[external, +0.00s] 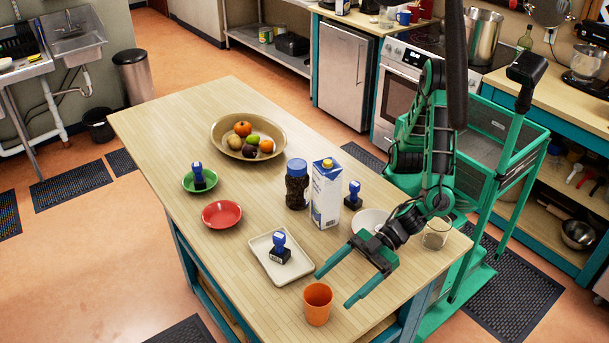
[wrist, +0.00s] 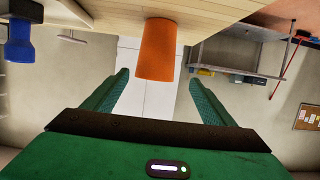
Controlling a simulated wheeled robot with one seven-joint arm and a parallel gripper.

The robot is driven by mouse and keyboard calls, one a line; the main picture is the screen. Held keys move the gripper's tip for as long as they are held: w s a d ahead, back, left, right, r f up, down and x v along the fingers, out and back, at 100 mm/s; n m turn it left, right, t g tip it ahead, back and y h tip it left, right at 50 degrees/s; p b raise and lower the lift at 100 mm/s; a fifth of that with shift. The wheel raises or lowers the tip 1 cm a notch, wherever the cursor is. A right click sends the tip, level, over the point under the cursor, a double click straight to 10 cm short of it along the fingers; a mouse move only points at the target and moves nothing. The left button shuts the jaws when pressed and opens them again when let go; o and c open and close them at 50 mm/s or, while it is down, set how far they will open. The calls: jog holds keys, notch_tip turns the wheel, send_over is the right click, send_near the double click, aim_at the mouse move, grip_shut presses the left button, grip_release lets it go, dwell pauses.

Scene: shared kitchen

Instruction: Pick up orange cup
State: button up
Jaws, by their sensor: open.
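The orange cup (external: 317,304) stands upright near the front corner of the wooden table (external: 190,140). In the wrist view the orange cup (wrist: 156,50) appears at the upper middle, beyond the fingertips and roughly in line with the gap between them. My gripper (external: 332,283) is open and empty, with its two green fingers level and reaching toward the cup. In the wrist view the fingers of my gripper (wrist: 157,78) show wide apart on either side. The cup does not appear gripped; contact with a fingertip cannot be told.
A white tray (external: 262,271) with a blue-handled stamp (external: 280,248) sits left of the cup. A milk carton (external: 326,194), dark jar (external: 297,184), white bowl (external: 368,218) and glass (external: 436,234) stand nearby. A red plate (external: 222,213) and fruit bowl (external: 216,138) lie farther back.

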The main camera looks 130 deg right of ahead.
aim_at(307, 306)
jog(key=x, duration=0.5)
jog(key=shift+d, duration=0.1)
jog(key=shift+d+x, duration=0.2)
jog(key=shift+x, duration=1.15)
jog(key=shift+d+x, duration=0.15)
jog(key=shift+x, duration=1.2)
jog(key=c, duration=1.1)
